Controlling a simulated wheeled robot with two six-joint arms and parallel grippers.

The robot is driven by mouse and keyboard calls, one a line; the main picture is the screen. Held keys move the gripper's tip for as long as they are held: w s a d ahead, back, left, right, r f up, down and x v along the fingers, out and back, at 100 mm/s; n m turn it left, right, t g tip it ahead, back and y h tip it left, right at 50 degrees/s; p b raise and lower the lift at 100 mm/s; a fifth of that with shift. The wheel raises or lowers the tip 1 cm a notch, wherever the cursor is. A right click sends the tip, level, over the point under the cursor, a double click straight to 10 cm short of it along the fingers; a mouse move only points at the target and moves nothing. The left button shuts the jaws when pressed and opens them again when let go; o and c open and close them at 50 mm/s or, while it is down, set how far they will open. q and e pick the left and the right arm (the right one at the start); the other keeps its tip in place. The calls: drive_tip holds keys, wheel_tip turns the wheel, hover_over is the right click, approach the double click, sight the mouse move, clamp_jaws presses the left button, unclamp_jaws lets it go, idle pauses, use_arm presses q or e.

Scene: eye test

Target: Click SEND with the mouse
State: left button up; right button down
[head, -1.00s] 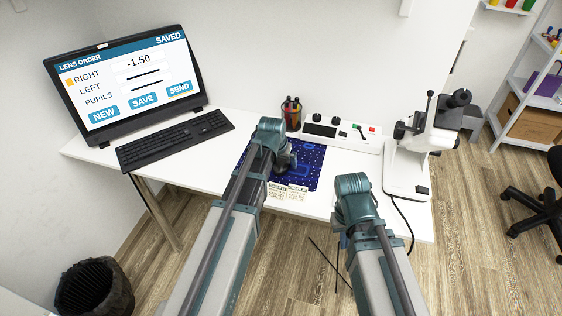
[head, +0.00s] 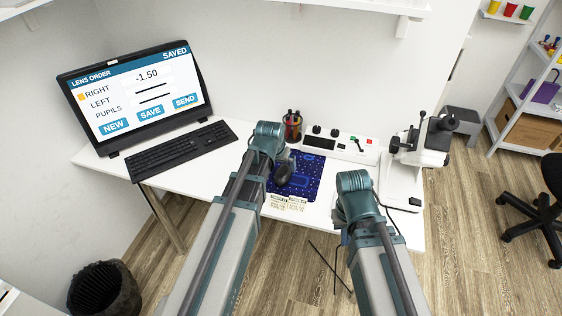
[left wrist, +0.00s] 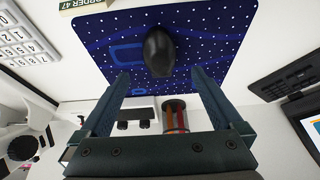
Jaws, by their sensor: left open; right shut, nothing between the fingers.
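The monitor (head: 135,92) shows LENS ORDER with SAVED at top right, a yellow mark beside RIGHT, and -1.50. Its SEND button (head: 185,100) is at lower right. I cannot make out a pointer. The black mouse (head: 283,174) lies on the blue dotted mouse pad (head: 308,172); the left wrist view shows the mouse (left wrist: 158,52) beyond the fingertips. My left gripper (left wrist: 160,78) is open and empty, apart from the mouse, its fingers spread wider than it. In the head view my left wrist hides most of it. My right gripper (head: 337,216), mostly hidden by its arm, is shut and empty near the table's front edge.
A black keyboard (head: 180,149) lies in front of the monitor. A pen cup (head: 292,126) and a white control panel (head: 340,145) stand behind the pad. A white optical instrument (head: 402,180) stands at the right. A paper label (head: 288,202) lies at the pad's front edge.

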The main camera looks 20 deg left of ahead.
use_arm(q)
drive_tip(key=p+v, duration=0.4)
drive_tip(key=v, duration=0.1)
drive_tip(key=shift+r, duration=0.3)
drive_tip(key=s+d+m+g, duration=0.1)
drive_tip(key=s+d+g, duration=0.1)
drive_tip(key=s+d, duration=0.4)
drive_tip(key=s+d+f+m+g+y, duration=0.1)
drive_tip(key=s+d, duration=0.4)
drive_tip(key=s, duration=0.7)
drive_tip(key=shift+s+d+f+m+g+y, duration=0.35)
drive_tip(key=shift+m+g, duration=0.35)
drive_tip(key=shift+g, duration=0.3)
